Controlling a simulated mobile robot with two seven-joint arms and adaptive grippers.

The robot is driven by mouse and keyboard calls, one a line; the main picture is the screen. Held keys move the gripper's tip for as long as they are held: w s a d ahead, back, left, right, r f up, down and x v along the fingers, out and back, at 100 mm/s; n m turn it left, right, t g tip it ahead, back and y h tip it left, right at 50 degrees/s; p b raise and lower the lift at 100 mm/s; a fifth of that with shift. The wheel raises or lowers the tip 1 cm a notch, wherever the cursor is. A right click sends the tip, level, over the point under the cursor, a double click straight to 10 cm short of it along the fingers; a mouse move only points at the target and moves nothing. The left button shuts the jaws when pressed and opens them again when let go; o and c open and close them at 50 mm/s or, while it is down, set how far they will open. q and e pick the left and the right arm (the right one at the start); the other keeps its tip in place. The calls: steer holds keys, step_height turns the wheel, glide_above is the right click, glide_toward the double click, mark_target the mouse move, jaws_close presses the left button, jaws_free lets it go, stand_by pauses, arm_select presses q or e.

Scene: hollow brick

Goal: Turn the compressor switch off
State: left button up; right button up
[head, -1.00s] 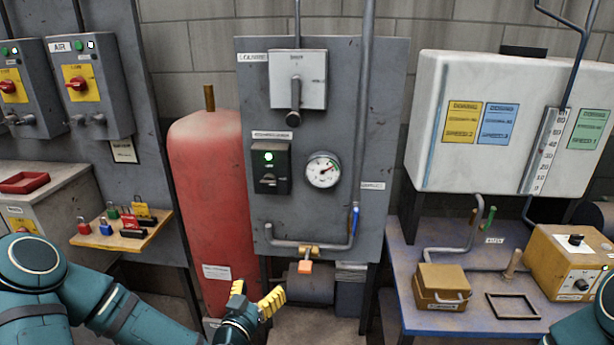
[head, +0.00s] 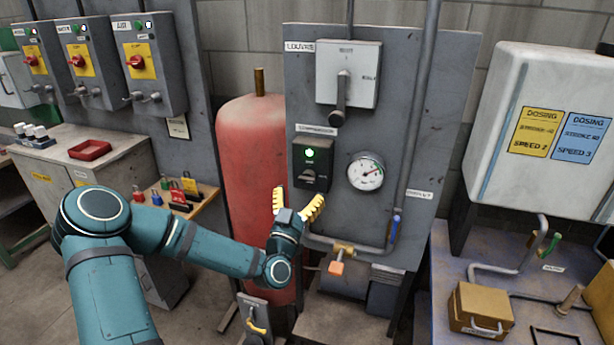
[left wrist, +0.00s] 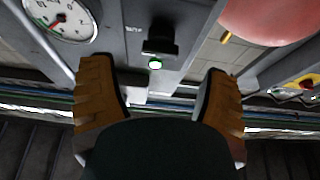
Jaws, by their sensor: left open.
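The compressor switch (head: 311,165) is a dark box with a lit green lamp and a dark knob, on the grey panel (head: 437,215) under a label that reads roughly "compressor". In the left wrist view the switch (left wrist: 160,38) shows with its lamp glowing, ahead between the fingers. My left gripper (head: 298,205) is open and empty, with yellow fingers pointing up. In the head view it sits just below the switch; I see no contact with the knob. In the left wrist view its fingers (left wrist: 160,95) are spread wide. My right gripper is not in view.
A round gauge (head: 366,172) is right of the switch, and a louvre switch with a lever (head: 348,75) is above. A red tank (head: 250,150) stands left. Padlocks lie on a shelf (head: 205,192) at left.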

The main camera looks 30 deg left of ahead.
mark_target(306, 181)
arm_select(q)
steer(key=shift+x, duration=2.75)
steer(key=shift+f, duration=0.1)
steer(key=shift+c, duration=0.2)
steer(key=c, duration=1.1)
